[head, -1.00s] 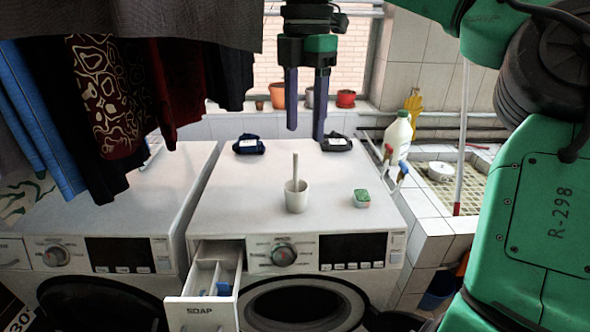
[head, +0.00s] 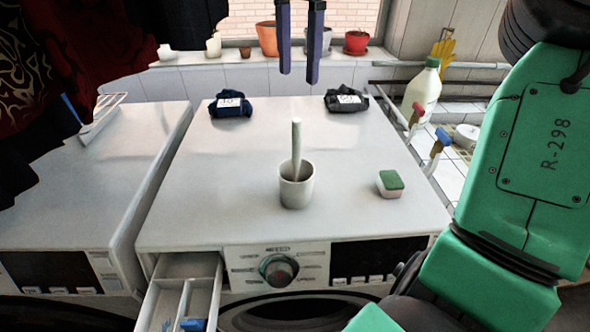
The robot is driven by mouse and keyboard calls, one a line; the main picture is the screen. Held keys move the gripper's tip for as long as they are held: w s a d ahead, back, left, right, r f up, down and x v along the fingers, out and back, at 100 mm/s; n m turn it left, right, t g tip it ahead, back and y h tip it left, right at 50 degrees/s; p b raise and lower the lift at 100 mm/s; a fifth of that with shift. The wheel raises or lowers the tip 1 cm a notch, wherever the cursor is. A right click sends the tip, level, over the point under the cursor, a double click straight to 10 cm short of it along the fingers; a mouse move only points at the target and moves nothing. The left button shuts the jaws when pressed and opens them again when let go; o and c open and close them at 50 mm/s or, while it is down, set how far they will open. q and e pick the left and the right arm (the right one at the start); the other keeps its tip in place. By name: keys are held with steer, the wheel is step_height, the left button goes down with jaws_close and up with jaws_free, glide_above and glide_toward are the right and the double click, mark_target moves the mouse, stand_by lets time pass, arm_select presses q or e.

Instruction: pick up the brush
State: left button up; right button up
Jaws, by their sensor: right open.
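The brush (head: 296,143) stands upright in a white cup (head: 297,188) on top of the right washing machine (head: 220,180). Its pale handle sticks up out of the cup; its lower end is hidden inside. My right gripper (head: 298,78) hangs from the top edge of the head view, fingers pointing down, with a gap between them. It is open and empty, and shows above the brush in the picture, not touching it. My left gripper is not in view.
A green-and-white sponge (head: 390,184) lies right of the cup. Folded dark cloths (head: 231,104) and (head: 346,100) lie at the back. A white bottle (head: 422,95) stands at the sink. The soap drawer (head: 180,295) is open. Clothes (head: 75,60) hang at upper left.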

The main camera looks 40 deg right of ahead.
steer(key=shift+f, duration=0.55)
steer(key=p, duration=0.1)
glide_above(296, 168)
steer(key=f, duration=1.3)
steer(key=shift+w+d+f, duration=0.25)
steer(key=shift+f, duration=0.1)
jaws_close()
